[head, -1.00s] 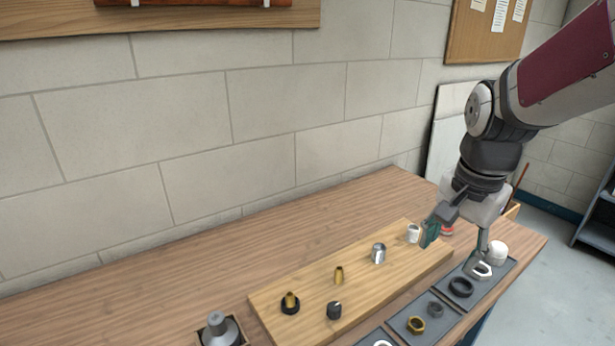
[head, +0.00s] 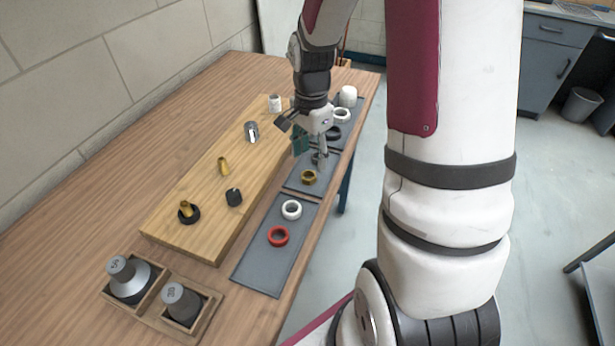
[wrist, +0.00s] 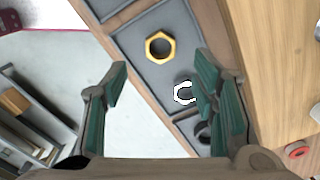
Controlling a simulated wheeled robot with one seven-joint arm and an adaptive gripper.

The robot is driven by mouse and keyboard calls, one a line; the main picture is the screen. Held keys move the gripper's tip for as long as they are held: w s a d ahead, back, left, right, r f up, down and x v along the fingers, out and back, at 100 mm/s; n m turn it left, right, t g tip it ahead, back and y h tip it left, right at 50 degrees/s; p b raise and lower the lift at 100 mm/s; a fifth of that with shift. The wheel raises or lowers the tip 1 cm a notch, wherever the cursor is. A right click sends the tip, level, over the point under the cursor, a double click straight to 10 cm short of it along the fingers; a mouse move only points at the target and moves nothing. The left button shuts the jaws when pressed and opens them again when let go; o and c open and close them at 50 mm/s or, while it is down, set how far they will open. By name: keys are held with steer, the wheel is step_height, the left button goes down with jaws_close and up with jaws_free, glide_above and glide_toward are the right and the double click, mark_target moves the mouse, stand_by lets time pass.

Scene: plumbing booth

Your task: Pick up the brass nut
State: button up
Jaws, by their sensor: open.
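The brass nut (head: 309,182) is a gold-coloured hexagonal ring lying flat in a grey tray along the table's front edge. In the wrist view the brass nut (wrist: 149,47) shows whole, ahead of the fingertips and roughly between their lines. My gripper (head: 310,150) is open and empty, above the tray, just beyond the nut in the head view. In the wrist view my gripper (wrist: 162,71) has both green-padded fingers wide apart, touching nothing that I can make out. The height above the nut is hard to tell.
A pale-rimmed nut (wrist: 176,94) is partly hidden by the right finger. A black ring (head: 333,132) and white ring (head: 341,117) lie farther along. White (head: 291,216) and red (head: 278,243) rings lie nearer. A wooden board (head: 200,215) with several fittings stands beside the trays.

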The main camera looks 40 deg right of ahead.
mark_target(310, 179)
steer(key=shift+f, duration=2.85)
steer(key=c, duration=1.3)
